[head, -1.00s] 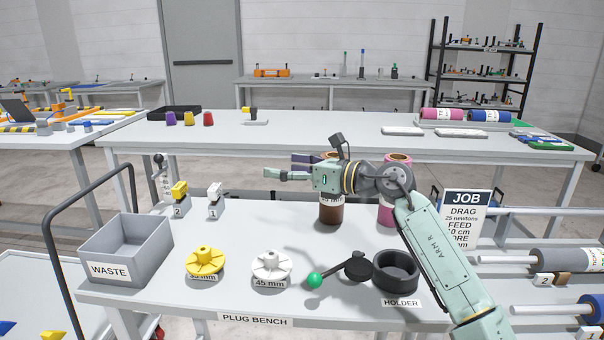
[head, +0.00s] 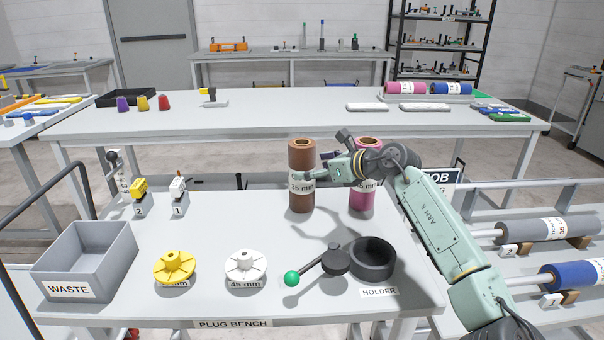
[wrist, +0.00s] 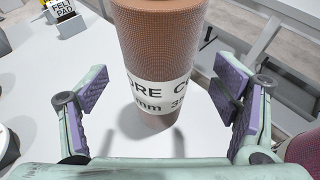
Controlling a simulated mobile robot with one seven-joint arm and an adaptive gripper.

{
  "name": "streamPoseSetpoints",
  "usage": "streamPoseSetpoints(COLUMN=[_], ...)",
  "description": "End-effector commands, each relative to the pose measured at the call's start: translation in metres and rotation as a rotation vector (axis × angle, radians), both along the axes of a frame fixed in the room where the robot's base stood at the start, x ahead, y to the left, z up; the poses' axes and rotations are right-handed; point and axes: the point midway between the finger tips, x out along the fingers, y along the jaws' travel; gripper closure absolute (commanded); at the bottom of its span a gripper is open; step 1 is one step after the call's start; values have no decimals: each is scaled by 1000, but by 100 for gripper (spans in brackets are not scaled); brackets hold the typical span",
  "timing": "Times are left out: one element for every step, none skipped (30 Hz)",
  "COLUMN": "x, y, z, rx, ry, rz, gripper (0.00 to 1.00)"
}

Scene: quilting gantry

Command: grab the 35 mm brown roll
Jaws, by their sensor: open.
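The brown roll (head: 302,160) stands upright at the back of the plug bench, its white label reading 35 mm in the head view. In the wrist view the brown roll (wrist: 165,60) stands ahead of and partly between my open fingers, with clear gaps on both sides. My gripper (wrist: 160,112) is open and empty, with purple pads facing the roll. In the head view my gripper (head: 318,168) is at the roll's right side, partly hidden by my own arm.
A pink roll (head: 362,198) stands close to the right, partly behind my arm. Toward the front are a black holder (head: 372,262) with a green-knobbed lever (head: 292,278), a white plug (head: 246,262), a yellow plug (head: 174,266) and a grey waste bin (head: 85,265).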

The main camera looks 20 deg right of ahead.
Motion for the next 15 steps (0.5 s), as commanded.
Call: streamPoseSetpoints(x=[6, 10, 15, 19, 23, 28, 31, 33, 36, 37, 37, 37, 37, 36, 36], y=[4, 7, 11, 13, 15, 17, 19, 20, 21, 22, 22, 21, 21, 21, 21], z=[3, 3, 2, 1, -1, -5, -7, -8, -10, -11, -12, -12, -12, -12, -12], rx=[1, 2, 1, 2, 2, 3, 3, 2, 2, 2, 1, 1, 1, 1, 1], ry=[1, 1, 2, 2, 1, 1, 1, 2, 1, 1, 1, 0, 0, 0, 0], rz=[1, 2, 5, 4, 3, 2, 2, 1, 1, 0, 1, 0, 0, 0, 0], gripper=[19, 19, 19, 19, 19, 19, 19, 19, 19, 19, 19, 19, 19, 19, 19])
